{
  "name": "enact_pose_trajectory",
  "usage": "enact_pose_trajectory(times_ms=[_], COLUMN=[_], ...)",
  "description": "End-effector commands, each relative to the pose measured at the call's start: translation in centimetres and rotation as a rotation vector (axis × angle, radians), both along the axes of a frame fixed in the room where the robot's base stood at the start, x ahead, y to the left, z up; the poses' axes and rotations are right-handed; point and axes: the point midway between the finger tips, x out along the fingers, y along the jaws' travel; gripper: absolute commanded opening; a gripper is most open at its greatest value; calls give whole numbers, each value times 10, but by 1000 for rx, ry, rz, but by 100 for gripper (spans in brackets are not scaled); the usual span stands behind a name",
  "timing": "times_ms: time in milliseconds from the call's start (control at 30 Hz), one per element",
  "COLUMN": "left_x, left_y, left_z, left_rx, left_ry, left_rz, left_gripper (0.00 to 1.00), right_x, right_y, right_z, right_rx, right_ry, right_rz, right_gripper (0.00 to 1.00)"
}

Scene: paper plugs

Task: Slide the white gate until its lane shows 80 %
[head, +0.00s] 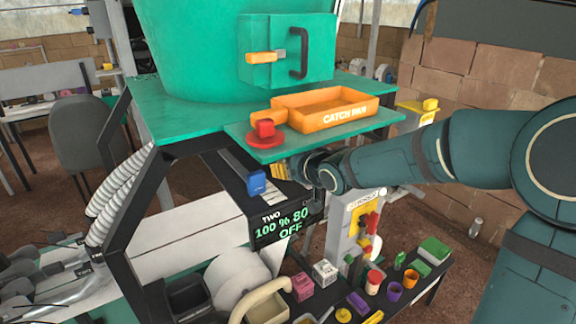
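I cannot pick out the white gate for certain. A blue slider knob (256,184) sits on a rail on the machine's dark sloped top. My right gripper (318,190) is just right of the knob and above the display's right end, under the green shelf. Its dark fingers are small and overlap the machine, so its opening and any contact are unclear. My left gripper is not in view.
A green shelf (215,125) above carries an orange catch pan (330,107) and a red button (265,131). A low table (425,288) at the lower right holds several small coloured items. Brick walls stand behind.

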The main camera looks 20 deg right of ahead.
Motion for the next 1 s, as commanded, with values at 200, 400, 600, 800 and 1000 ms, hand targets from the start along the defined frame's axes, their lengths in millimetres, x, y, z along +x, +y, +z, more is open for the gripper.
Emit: enact_pose_trajectory(times_ms=[200,400,600,800,1000], left_x=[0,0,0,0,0], left_y=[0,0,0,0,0], left_z=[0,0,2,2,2], left_rx=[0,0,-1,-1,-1], left_ry=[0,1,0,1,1], left_rz=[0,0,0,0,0], left_gripper=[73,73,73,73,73], right_x=[0,0,-2,-1,-2], right_y=[0,0,-1,-1,0], right_z=[0,1,1,1,1], right_rx=[0,0,0,0,0], right_ry=[-1,-2,-3,-3,-1], right_rz=[0,0,-1,-1,0], right_gripper=[0,0,0,72,73])
